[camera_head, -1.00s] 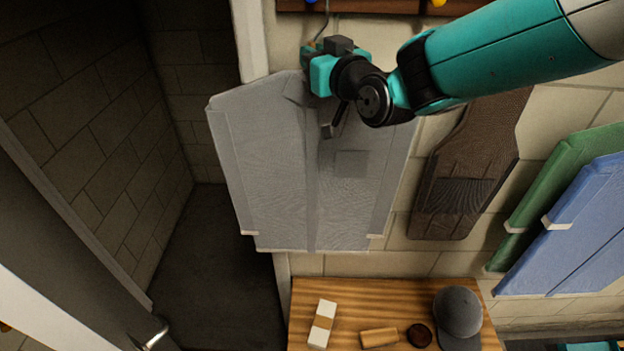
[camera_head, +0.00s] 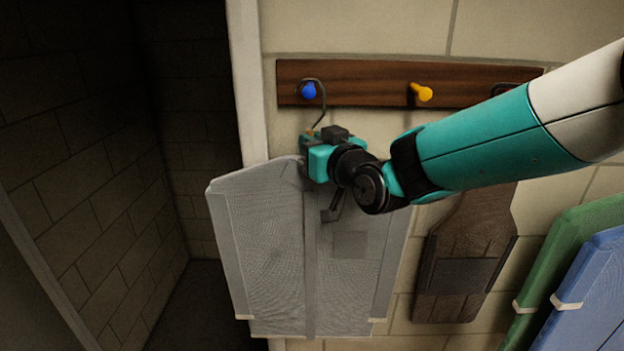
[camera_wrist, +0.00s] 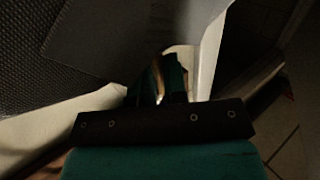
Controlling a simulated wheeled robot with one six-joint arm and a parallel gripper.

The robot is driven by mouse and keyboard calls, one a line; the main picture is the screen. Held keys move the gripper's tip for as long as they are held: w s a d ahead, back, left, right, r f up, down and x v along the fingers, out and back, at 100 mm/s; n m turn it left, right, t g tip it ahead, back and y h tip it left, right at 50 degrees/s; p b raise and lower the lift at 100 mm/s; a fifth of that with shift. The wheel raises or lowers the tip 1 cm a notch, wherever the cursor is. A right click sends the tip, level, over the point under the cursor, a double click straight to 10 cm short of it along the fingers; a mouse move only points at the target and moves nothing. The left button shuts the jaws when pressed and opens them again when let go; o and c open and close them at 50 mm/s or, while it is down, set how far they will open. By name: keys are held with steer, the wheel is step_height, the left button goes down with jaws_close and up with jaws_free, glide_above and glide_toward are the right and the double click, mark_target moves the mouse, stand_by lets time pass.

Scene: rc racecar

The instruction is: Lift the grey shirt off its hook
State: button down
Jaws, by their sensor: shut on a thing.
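The grey shirt (camera_head: 262,255) hangs flat in front of the wall, left of centre in the head view. Its dark wire hook (camera_head: 322,110) rises from the top and loops over the blue peg (camera_head: 309,91). My gripper (camera_head: 308,143) is at the top of the shirt, just below the wire hook, shut on the hanger neck. The exact grip is partly hidden by the gripper body. In the wrist view, the fingers (camera_wrist: 170,80) meet around a thin tan piece, with grey cloth (camera_wrist: 130,35) beside them.
The wooden peg rail (camera_head: 365,85) also carries a yellow peg (camera_head: 422,92). A brown garment (camera_head: 465,265) hangs to the right, with green (camera_head: 560,250) and blue garments (camera_head: 595,295) beyond. A dark doorway opening (camera_head: 190,150) lies to the left.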

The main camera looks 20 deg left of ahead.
mark_target(312, 127)
steer(key=shift+r+b, duration=1.5)
steer(key=shift+r, duration=0.1)
steer(key=r+b+v, duration=0.3)
steer(key=b+v, duration=0.5)
steer(key=v, duration=1)
steer(key=shift+s, duration=0.1)
steer(key=s+d+b, duration=0.2)
steer(key=s, duration=0.6)
steer(key=shift+s+d, duration=0.25)
steer(key=shift+d, duration=0.15)
steer(key=shift+s, duration=0.1)
